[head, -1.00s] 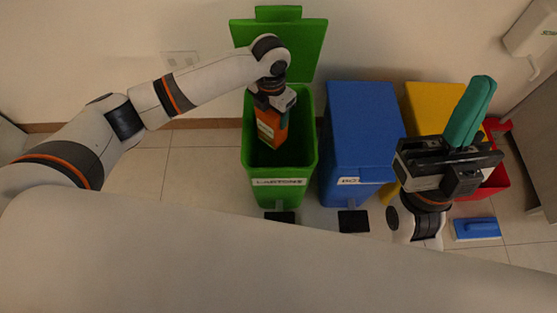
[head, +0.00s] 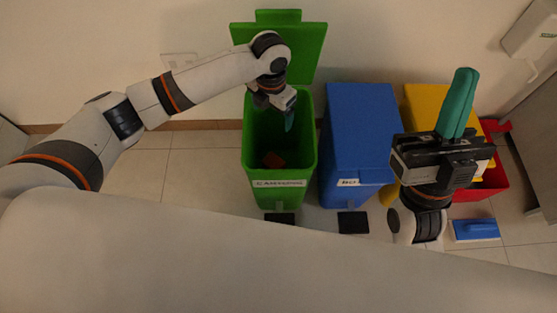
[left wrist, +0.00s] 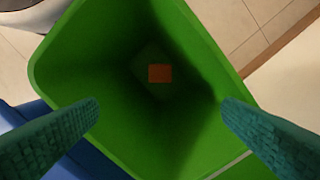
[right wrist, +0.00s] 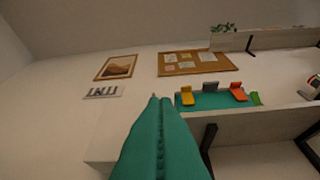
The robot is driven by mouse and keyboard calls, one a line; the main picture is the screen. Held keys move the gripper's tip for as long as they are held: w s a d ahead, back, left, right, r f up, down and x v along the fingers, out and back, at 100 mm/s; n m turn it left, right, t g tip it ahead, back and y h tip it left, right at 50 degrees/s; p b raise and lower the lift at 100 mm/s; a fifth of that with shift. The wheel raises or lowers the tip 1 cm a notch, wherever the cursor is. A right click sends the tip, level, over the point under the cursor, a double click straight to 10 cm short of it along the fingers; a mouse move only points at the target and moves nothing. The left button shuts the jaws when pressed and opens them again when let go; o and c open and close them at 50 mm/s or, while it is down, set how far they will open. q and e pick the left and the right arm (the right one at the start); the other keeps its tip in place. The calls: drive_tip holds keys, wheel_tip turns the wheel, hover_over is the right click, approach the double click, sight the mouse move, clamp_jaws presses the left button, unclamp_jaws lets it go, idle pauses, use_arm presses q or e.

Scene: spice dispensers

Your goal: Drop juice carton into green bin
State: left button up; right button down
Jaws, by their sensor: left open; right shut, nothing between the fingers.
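The green bin (head: 309,150) stands against the wall with its lid (head: 283,45) raised. The orange juice carton (head: 272,160) is down inside the bin, and only a small part of it shows in the head view. In the left wrist view the carton (left wrist: 160,73) looks like a small orange patch deep in the bin (left wrist: 110,60). My left gripper (head: 289,121) is over the bin opening, open and empty, its fingers apart on both sides of the left wrist view. My right gripper (head: 458,100) is raised at the right, shut and pointing up; its closed fingers (right wrist: 160,140) fill the lower right wrist view.
A closed blue bin (head: 360,130) stands right of the green bin. A yellow bin (head: 425,97) and a red bin (head: 495,185) are farther right, partly behind my right arm. A blue object (head: 476,229) lies on the floor. Floor left of the green bin is clear.

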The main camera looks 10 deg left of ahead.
use_arm(q)
wheel_tip(320, 180, up, 11)
drive_tip(key=p, duration=0.3)
drive_tip(key=shift+f, duration=0.2)
use_arm(e)
drive_tip(key=w+f+g+h, duration=0.3)
drive_tip(key=w+f+g, duration=0.5)
drive_tip(key=f+g, duration=0.2)
drive_tip(key=shift+a+h, duration=0.2)
drive_tip(key=shift+h, duration=0.1)
use_arm(q)
drive_tip(key=shift+f, duration=0.1)
use_arm(e)
drive_tip(key=shift+w+f, duration=0.1)
drive_tip(key=shift+f, duration=0.05)
